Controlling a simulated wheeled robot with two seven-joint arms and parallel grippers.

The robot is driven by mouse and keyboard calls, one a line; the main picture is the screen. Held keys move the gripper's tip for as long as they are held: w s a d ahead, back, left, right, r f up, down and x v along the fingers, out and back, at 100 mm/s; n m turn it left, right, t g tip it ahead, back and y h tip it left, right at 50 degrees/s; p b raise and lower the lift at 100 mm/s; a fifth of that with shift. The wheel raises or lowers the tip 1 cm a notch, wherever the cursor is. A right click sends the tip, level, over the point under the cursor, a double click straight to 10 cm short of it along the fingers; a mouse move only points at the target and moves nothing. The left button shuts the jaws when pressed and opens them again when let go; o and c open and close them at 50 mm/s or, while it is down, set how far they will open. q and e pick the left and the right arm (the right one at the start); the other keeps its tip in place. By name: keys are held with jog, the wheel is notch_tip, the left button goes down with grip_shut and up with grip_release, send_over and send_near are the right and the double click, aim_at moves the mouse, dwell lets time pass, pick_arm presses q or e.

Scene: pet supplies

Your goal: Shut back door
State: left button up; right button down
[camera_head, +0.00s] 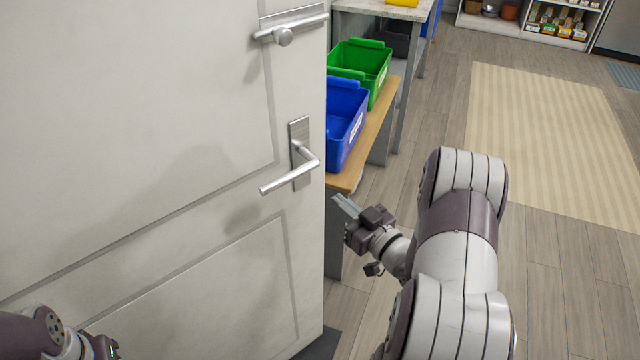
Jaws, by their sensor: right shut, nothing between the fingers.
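A white panelled door (130,130) fills the left half of the head view. It stands open, with its free edge near the middle of the picture. A silver lever handle (292,180) on a plate sits near that edge, and a silver bar with a knob (288,33) is above it. My right gripper (346,207) is just right of the door's free edge, below and right of the lever. It is shut and empty; I cannot tell whether it touches the door. At the lower left, part of my left arm shows low by the door; its gripper fingers are out of view.
Behind the door edge, a wooden bench (349,177) holds a blue bin (343,130) and a green bin (372,66). A grey table (398,12) stands beyond. A beige striped rug (545,130) lies on the wood floor at right. Shelves (520,27) with goods stand at the back.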

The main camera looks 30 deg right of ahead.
aim_at(311, 179)
jog(key=w, duration=0.3)
jog(key=w+a, duration=0.1)
jog(key=w, duration=0.3)
jog(key=shift+a+r, duration=0.1)
jog(key=shift+a, duration=0.1)
pick_arm(q)
jog(key=shift+s+a+r, duration=0.1)
jog(key=shift+s+r, duration=0.1)
jog(key=shift+r, duration=0.05)
jog(key=shift+f, duration=0.1)
pick_arm(e)
jog(key=shift+w, duration=0.15)
